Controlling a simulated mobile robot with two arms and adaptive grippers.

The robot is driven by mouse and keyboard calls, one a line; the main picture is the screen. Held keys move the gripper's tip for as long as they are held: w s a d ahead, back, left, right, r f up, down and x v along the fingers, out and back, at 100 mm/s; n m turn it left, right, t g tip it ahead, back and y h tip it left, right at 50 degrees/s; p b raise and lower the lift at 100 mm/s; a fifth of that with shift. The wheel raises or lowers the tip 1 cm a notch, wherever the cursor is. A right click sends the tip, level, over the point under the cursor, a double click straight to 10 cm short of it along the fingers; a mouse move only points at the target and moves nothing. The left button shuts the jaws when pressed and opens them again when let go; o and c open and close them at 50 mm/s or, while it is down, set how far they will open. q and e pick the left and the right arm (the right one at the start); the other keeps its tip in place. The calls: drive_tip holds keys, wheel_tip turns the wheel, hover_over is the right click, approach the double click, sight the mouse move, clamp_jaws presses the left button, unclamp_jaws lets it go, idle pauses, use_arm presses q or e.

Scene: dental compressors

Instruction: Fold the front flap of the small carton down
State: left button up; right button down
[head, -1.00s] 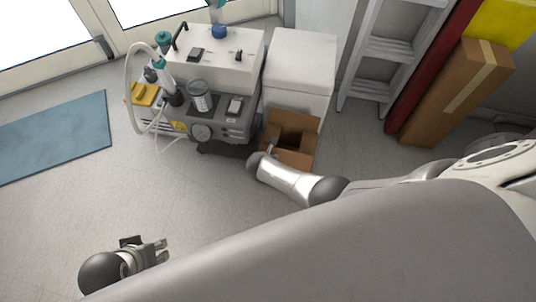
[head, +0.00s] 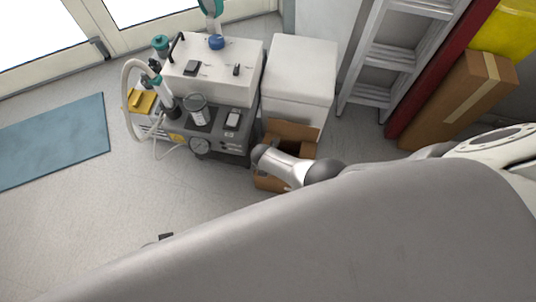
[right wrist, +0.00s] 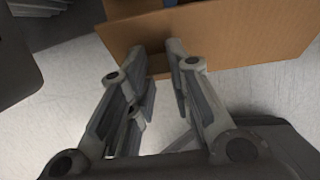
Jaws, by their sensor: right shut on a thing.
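The small brown carton (head: 292,130) stands on the floor in front of the white cabinet. Its back flap is up and its inside is dark. My right forearm covers much of its front, and a strip of the front (head: 270,184) shows below. In the right wrist view a broad cardboard panel (right wrist: 235,35) crosses the top. My right gripper (right wrist: 166,60) has its fingertips at the panel's lower edge, shut on carton board with a small gap between the fingers. Which flap it is, I cannot fully tell. Only a sliver of my left gripper (head: 165,237) shows past my body.
A grey compressor unit (head: 215,140) with hoses stands left of the carton, close beside it. The white cabinet (head: 300,80) is behind. A ladder (head: 385,60) and a tall taped box (head: 460,100) stand at right. Floor is free at left, beside a blue mat (head: 60,140).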

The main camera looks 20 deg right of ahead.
drive_tip(key=c, duration=2.2)
unclamp_jaws()
drive_tip(key=shift+d+f, duration=0.1)
drive_tip(key=shift+f, duration=0.1)
drive_tip(key=o, duration=0.3)
drive_tip(key=shift+f, duration=0.15)
drive_tip(key=o, duration=0.5)
drive_tip(key=shift+s+r, duration=0.15)
drive_tip(key=shift+r, duration=0.15)
drive_tip(key=o, duration=0.4)
drive_tip(key=shift+f, duration=0.1)
drive_tip(key=shift+c, duration=0.2)
drive_tip(key=shift+r, duration=0.45)
drive_tip(key=v, duration=1.1)
drive_tip(key=shift+r, duration=0.1)
